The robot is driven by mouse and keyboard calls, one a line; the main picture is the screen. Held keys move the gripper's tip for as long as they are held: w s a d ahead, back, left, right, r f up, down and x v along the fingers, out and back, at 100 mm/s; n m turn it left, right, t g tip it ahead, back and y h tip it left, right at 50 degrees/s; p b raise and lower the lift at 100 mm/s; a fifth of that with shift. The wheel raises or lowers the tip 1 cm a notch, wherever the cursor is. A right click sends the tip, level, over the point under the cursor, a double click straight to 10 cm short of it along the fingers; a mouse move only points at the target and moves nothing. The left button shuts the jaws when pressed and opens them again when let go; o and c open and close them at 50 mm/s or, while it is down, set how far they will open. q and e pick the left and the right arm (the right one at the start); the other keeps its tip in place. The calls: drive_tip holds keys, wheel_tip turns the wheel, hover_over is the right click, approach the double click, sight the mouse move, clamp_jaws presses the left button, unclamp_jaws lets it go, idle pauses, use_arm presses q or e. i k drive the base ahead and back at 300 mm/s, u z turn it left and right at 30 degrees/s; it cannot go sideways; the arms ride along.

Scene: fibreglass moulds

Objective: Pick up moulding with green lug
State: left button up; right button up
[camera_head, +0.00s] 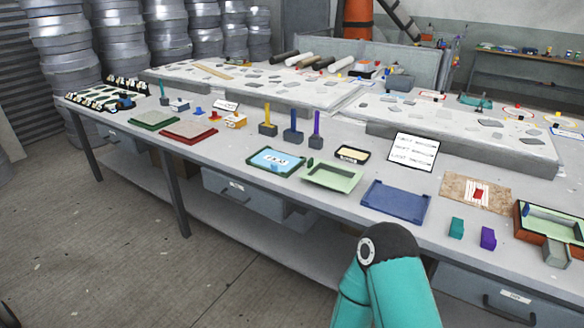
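A pale green shallow tray (333,178) lies near the bench's front edge in the middle. A teal-green upright post (163,91) stands at the far left of the bench, next to a small grey block. A framed mould with a pale green inside (553,221) sits at the right edge, partly cut off. Neither gripper shows; only a teal and black link of my arm rises from the bottom, right of centre.
The long grey bench (240,185) also holds a blue tray (396,202), a white sign (413,152), teal (457,228) and purple (488,238) blocks, and dark blocks with yellow, blue and purple posts (316,130). Drawers hang beneath. Open floor (120,240) lies left.

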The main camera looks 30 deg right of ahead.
sight(338, 180)
drive_tip(key=u, duration=0.15)
drive_tip(key=i, duration=1.05)
drive_tip(key=z, duration=0.5)
drive_tip(key=i, duration=0.65)
drive_tip(key=z, duration=0.45)
drive_tip(key=k, duration=0.9)
drive_tip(key=z, duration=0.2)
drive_tip(key=i, duration=0.9)
drive_tip(key=u, duration=0.1)
